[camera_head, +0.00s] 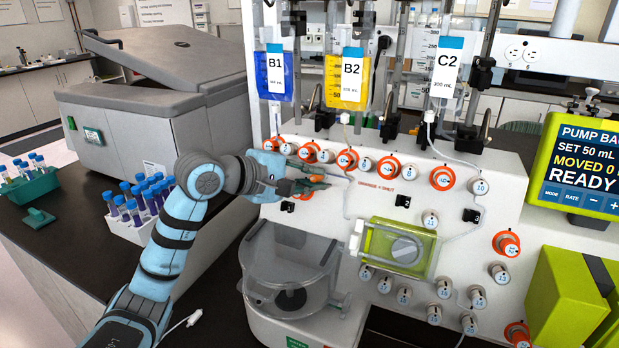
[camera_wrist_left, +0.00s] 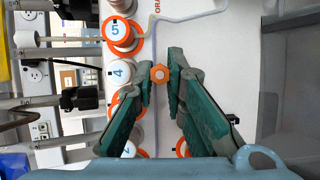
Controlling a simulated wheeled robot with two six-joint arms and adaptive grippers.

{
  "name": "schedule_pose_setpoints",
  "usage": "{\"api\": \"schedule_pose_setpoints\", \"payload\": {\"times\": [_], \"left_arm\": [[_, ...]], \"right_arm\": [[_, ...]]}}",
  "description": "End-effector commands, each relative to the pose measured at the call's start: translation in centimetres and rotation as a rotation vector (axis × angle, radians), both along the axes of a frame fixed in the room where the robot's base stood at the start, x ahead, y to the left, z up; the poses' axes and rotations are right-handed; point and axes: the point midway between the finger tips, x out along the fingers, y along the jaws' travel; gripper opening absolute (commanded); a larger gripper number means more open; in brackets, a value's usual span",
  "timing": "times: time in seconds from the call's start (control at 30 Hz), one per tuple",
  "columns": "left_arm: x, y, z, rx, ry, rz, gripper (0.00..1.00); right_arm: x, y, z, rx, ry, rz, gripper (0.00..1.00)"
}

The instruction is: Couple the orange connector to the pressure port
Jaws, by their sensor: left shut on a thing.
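The orange connector (camera_wrist_left: 159,73) is a small knobbed piece between the fingertips of my left gripper (camera_wrist_left: 160,76) in the left wrist view. A thin pale tube shows beside it and runs up the picture. In the head view my left gripper (camera_head: 322,179) is in front of the white panel of the cell processor (camera_head: 345,208), just below the upper row of valves. The gripper is shut on the connector, which its fingers mostly hide in the head view. I cannot tell which fitting is the pressure port. My right gripper is not in view.
Numbered valve knobs, some with orange collars (camera_head: 442,178), crowd the panel. Bags B1 (camera_head: 275,85), B2 (camera_head: 346,88) and C2 (camera_head: 446,78) hang above. A clear round chamber (camera_head: 290,265) sits below the gripper. A tube rack (camera_head: 128,230) stands at left.

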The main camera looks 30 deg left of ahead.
Motion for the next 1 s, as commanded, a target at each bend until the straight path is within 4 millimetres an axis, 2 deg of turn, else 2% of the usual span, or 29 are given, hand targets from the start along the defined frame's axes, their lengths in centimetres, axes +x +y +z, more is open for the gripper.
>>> {"api": "schedule_pose_setpoints", "payload": {"times": [0.8, 0.83, 0.97, 1.0], "left_arm": [[0.75, 0.01, -0.34, 0.000, 0.000, -0.001, 0.00], [0.75, 0.01, -0.34, 0.000, 0.000, -0.001, 0.13], [0.75, 0.01, -0.34, 0.000, 0.000, -0.001, 0.34], [0.75, 0.01, -0.33, 0.000, 0.000, -0.001, 0.35]], "right_arm": [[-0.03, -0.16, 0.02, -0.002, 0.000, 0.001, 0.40], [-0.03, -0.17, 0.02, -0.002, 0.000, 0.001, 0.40], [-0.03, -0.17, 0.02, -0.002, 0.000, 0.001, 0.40], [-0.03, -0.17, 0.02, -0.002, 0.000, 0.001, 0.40]]}}
